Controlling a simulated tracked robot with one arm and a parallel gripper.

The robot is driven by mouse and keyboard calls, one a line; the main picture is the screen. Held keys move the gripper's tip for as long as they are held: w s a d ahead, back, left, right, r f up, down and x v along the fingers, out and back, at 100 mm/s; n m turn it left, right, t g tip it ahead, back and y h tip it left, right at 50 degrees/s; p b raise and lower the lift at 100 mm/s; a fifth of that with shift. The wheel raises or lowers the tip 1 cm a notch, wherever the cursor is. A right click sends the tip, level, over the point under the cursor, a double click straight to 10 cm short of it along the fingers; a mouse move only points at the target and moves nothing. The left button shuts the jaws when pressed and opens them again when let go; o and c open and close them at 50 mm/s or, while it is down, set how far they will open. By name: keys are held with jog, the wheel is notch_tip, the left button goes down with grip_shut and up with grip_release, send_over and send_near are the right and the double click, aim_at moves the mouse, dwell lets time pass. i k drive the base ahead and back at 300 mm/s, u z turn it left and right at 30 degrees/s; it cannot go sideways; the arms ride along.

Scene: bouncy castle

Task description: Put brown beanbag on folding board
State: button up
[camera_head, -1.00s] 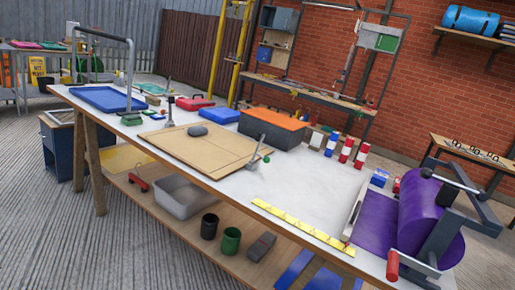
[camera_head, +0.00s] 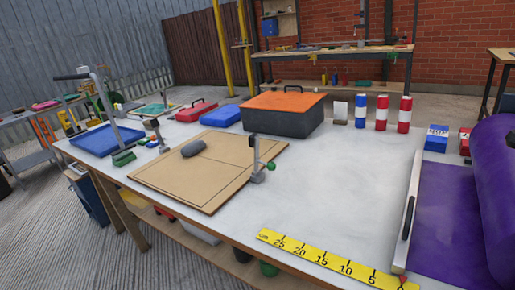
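A tan, creased board (camera_head: 215,178), which looks like the folding board, lies flat on the grey worktable. A dark grey rounded object (camera_head: 193,149) lies on its left part; I cannot tell what it is. A small metal clamp with a green knob (camera_head: 258,165) stands at the board's right edge. I cannot make out a brown beanbag in this view. My gripper is not in view.
A blue tray (camera_head: 106,139) is at the table's left. A black case with orange lid (camera_head: 283,116) stands behind the board. A yellow ruler (camera_head: 330,262) lies at the front edge. A purple roll (camera_head: 497,190) is at right. The middle right tabletop is clear.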

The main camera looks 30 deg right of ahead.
aim_at(204, 176)
jog(key=z, duration=0.35)
jog(key=i, duration=1.75)
jog(key=u, duration=0.35)
